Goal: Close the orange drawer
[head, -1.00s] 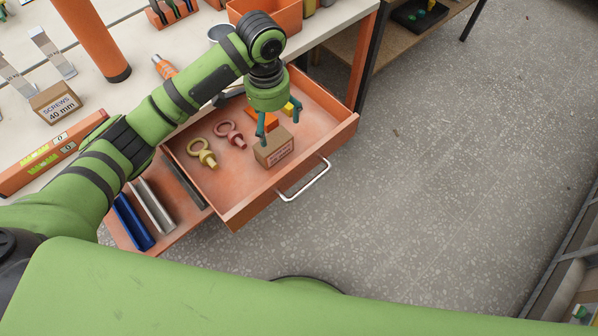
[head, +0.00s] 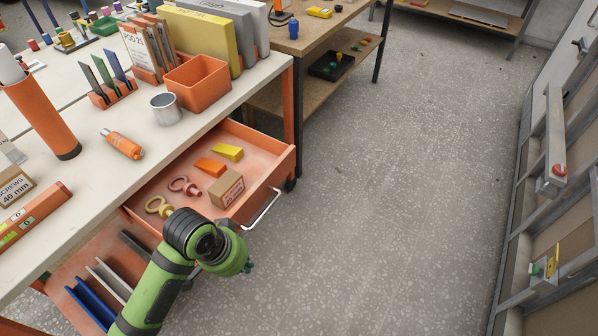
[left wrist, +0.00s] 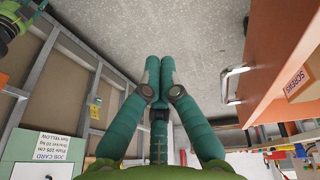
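The orange drawer (head: 283,173) under the workbench is pulled open in the head view. Its silver handle (head: 263,211) is on the front. Inside lie a small cardboard box (head: 227,188), an orange wedge, a yellow wedge, and a pink and a yellow eye bolt. My left gripper (head: 249,267) is outside the drawer, in front of it and near the handle, mostly hidden behind my wrist. In the left wrist view its teal fingers (left wrist: 160,64) are together and empty. The drawer front and handle (left wrist: 232,84) show to their right, apart from them. My right gripper is not in view.
The floor to the right is clear up to a metal rack (head: 545,180).

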